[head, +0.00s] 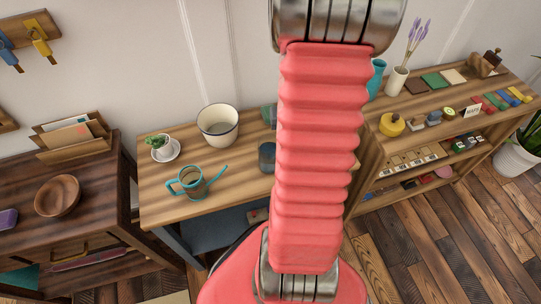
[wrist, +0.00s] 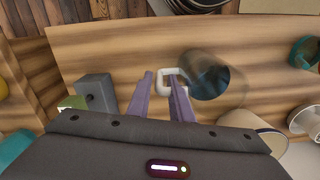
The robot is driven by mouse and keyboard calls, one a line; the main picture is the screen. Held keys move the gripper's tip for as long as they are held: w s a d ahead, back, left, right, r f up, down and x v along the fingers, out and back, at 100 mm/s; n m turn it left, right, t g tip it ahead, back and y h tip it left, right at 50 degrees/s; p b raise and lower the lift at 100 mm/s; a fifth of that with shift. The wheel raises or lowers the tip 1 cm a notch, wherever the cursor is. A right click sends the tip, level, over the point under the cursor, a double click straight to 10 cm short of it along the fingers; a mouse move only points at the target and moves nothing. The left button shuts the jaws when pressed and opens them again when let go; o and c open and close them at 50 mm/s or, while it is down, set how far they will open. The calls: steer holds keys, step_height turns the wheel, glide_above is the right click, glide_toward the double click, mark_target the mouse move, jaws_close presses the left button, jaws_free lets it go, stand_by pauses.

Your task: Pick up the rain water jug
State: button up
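The rain water jug, as I take it, is a dark blue-grey round vessel (wrist: 208,76) in the wrist view, with a pale squarish loop handle (wrist: 163,86) on its left side. In the head view a dark blue-grey vessel (head: 267,157) stands on the wooden table, partly hidden by my arm. My gripper (wrist: 160,75) is open in the wrist view. Its two purple fingers point at the handle, one left of it and one overlapping the loop. I cannot tell whether they touch it. My gripper is not visible in the head view.
A teal watering can (head: 190,182), a cream pot (head: 217,126) and a small potted plant (head: 161,148) stand on the table (head: 160,205). Shelves (head: 375,148) stand to the right.

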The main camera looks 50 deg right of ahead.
steer(key=shift+f, duration=0.45)
jaws_close()
stand_by(1.5)
